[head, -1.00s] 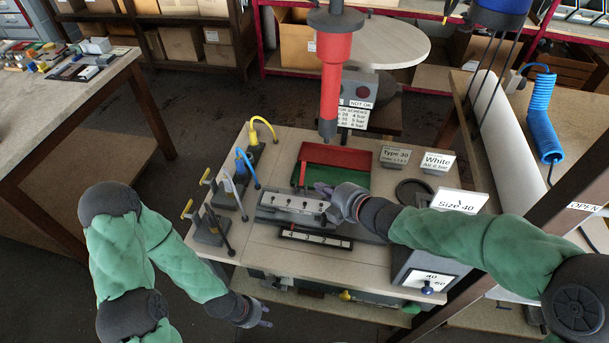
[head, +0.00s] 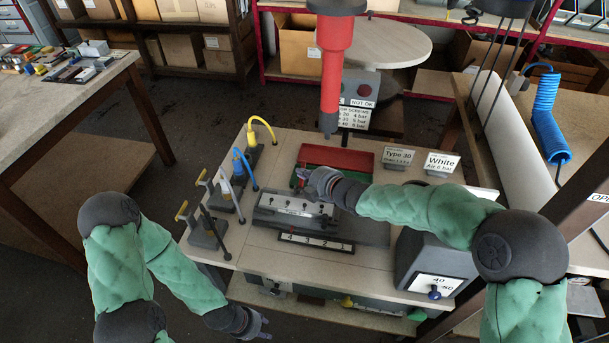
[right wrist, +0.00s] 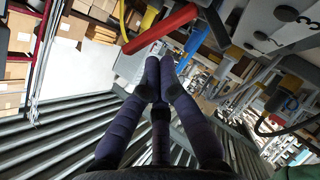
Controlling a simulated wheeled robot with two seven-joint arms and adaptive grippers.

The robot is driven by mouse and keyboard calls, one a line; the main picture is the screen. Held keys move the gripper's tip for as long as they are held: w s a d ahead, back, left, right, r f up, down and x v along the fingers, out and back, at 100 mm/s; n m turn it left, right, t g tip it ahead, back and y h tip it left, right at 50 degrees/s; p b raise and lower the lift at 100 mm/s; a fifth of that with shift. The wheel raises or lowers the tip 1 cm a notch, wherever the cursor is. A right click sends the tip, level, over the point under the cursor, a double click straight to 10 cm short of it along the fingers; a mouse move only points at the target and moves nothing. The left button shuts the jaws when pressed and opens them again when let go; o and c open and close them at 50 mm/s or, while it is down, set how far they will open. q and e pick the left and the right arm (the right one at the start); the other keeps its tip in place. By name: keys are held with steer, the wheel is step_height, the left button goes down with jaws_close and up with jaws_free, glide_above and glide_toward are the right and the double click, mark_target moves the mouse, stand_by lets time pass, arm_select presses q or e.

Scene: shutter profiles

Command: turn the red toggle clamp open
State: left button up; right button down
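The red lever of the toggle clamp (right wrist: 160,28) is a thick red bar in the right wrist view, slanting just beyond my fingertips. In the head view it is mostly hidden by my right gripper (head: 312,179), at the back edge of the grey fixture (head: 268,212). In the right wrist view my right gripper (right wrist: 159,65) has its dark fingers drawn together with nothing between them. A small gap seems to separate them from the bar; contact is unclear. My left gripper (head: 262,321) hangs low in front of the bench, away from the clamp; its finger opening is unclear.
A red and green bin (head: 338,158) lies behind the fixture. A red vertical tool (head: 334,75) hangs above it. Yellow, blue and white hoses and dark levered clamps (head: 207,232) stand at the left. A grey box (head: 440,262) stands at the right.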

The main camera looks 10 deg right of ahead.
steer(key=shift+w+d+f, duration=0.1)
steer(key=shift+w+f, duration=0.1)
steer(key=shift+w, duration=0.1)
